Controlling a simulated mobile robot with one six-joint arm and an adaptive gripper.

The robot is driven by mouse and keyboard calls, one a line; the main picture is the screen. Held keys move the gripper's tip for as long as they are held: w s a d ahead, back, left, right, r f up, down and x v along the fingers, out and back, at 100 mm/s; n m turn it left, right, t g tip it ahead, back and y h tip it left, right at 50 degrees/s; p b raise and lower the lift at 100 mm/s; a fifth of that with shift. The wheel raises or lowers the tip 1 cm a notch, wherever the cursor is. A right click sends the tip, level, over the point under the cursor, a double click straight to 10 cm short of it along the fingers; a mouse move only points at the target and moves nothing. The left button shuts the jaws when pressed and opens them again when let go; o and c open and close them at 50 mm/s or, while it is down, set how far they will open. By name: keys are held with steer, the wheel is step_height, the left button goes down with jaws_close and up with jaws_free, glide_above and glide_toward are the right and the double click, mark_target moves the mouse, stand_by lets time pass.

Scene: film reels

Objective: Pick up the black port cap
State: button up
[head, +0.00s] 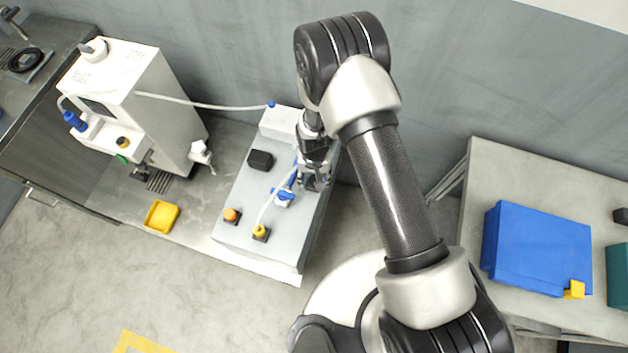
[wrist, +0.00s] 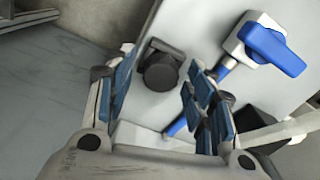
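The black port cap (wrist: 160,72) is a short round dark knob on a dark square base, on the pale top of the grey bench unit (head: 232,200). In the wrist view it lies between the tips of my gripper (wrist: 160,80). The fingers are open, with a visible gap on each side of the cap. In the head view my gripper (head: 315,178) points down over the right edge of the unit and hides the cap. Contact with the cap cannot be made out.
A blue-handled valve (wrist: 268,48) stands close to my right finger, with a blue pipe alongside. A black block (head: 260,160), an orange knob (head: 231,215) and a yellow fitting (head: 260,232) share the top. A white machine (head: 150,95) stands left; a blue box (head: 537,248) sits right.

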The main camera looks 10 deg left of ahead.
steer(key=c, duration=0.8)
steer(key=shift+r, duration=0.1)
